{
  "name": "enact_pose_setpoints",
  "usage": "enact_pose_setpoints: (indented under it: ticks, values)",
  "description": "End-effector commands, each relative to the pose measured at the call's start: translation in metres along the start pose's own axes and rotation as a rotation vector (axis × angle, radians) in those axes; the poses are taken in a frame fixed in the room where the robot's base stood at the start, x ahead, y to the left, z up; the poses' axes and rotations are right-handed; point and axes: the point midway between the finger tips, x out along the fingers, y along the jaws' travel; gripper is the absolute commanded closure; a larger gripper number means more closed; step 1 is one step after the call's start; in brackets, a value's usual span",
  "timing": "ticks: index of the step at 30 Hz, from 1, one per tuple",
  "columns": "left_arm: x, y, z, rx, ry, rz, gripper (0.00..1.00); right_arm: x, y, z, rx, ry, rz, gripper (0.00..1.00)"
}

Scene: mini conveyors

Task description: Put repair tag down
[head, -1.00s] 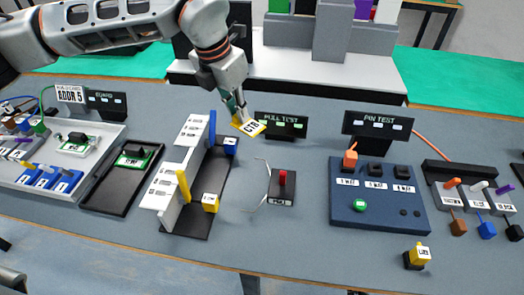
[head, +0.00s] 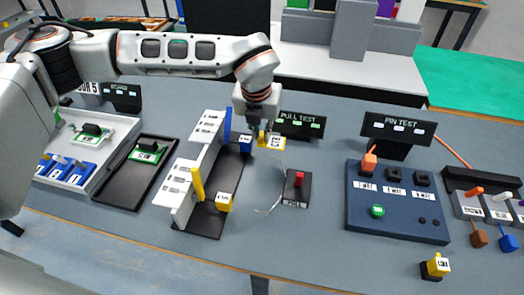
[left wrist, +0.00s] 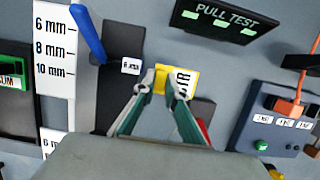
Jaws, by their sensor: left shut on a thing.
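The repair tag is a small yellow card with a white lettered label (head: 273,143). It is in my left gripper (head: 264,128), just in front of the PULL TEST sign (head: 301,126). In the left wrist view the tag (left wrist: 184,83) shows between and just beyond the fingertips (left wrist: 160,91), with its label to the right. The fingers are shut on its yellow left part. The tag is low over the table, and I cannot tell whether it touches the surface. My right gripper is in neither view.
The white stepped gauge (head: 187,170) with blue and yellow levers stands close to the left of the tag. The red-knobbed pull-test block (head: 297,188) and a thin wire loop are in front of it. The blue pin-test box (head: 398,205) is further right. Bare table lies between.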

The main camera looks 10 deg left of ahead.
Motion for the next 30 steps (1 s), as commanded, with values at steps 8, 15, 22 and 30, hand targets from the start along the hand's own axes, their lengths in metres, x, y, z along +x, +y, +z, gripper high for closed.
enact_pose_setpoints:
  ticks: [8, 15, 22, 30]
  values:
    - [0.032, 0.0, -0.009, -0.001, 0.0, 0.0, 1.0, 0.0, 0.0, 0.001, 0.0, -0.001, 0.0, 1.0]
    - [0.055, 0.0, -0.016, 0.001, 0.003, 0.001, 1.0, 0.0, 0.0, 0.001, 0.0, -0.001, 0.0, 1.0]
    - [0.074, 0.0, -0.02, 0.001, -0.001, -0.001, 1.0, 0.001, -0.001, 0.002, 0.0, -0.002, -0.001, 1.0]
    - [0.076, 0.0, -0.021, 0.0, 0.0, 0.0, 1.0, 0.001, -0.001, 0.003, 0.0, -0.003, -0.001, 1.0]
